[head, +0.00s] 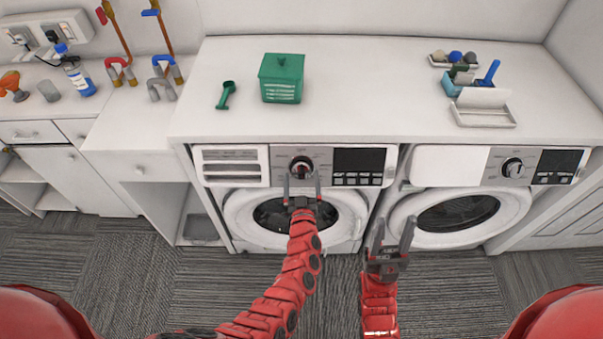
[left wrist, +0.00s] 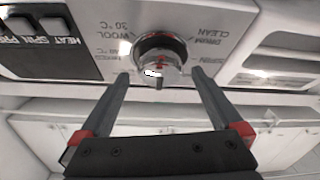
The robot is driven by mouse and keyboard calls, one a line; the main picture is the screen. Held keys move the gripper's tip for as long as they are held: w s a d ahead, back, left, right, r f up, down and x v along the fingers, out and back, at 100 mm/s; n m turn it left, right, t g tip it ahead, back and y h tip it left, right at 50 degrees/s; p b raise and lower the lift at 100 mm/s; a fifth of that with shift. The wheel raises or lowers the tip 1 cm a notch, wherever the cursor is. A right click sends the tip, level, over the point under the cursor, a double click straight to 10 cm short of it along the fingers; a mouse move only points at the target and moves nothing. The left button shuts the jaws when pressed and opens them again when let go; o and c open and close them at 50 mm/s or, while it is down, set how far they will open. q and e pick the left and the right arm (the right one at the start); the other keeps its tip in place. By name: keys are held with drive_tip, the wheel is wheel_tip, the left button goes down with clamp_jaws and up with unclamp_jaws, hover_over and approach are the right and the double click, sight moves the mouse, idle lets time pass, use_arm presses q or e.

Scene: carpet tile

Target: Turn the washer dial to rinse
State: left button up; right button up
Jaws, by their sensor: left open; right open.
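The left washer (head: 232,197) has a round dark dial with a silver rim (head: 301,167) at the middle of its control panel. In the left wrist view the dial (left wrist: 160,52) appears upside down, with printed labels such as WOOL, DRUM CLEAN and SPIN around it; I cannot make out rinse. My left gripper (head: 302,180) is open just in front of the dial. Its two fingers (left wrist: 160,88) point at the panel, one to each side below the knob, with nothing between them. My right gripper (head: 393,232) is open and empty in front of the gap between the two machines.
A second machine with its own dial (head: 513,167) stands at the right. The white countertop (head: 370,80) above holds a green box (head: 282,79), a green scoop (head: 226,95) and a white tray (head: 484,117). A dark display (head: 359,160) with buttons sits right of the dial.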

use_arm(q)
drive_tip(key=shift+w, duration=0.8)
drive_tip(key=shift+a, duration=0.1)
drive_tip(key=shift+c, duration=0.3)
drive_tip(key=c, duration=1.2)
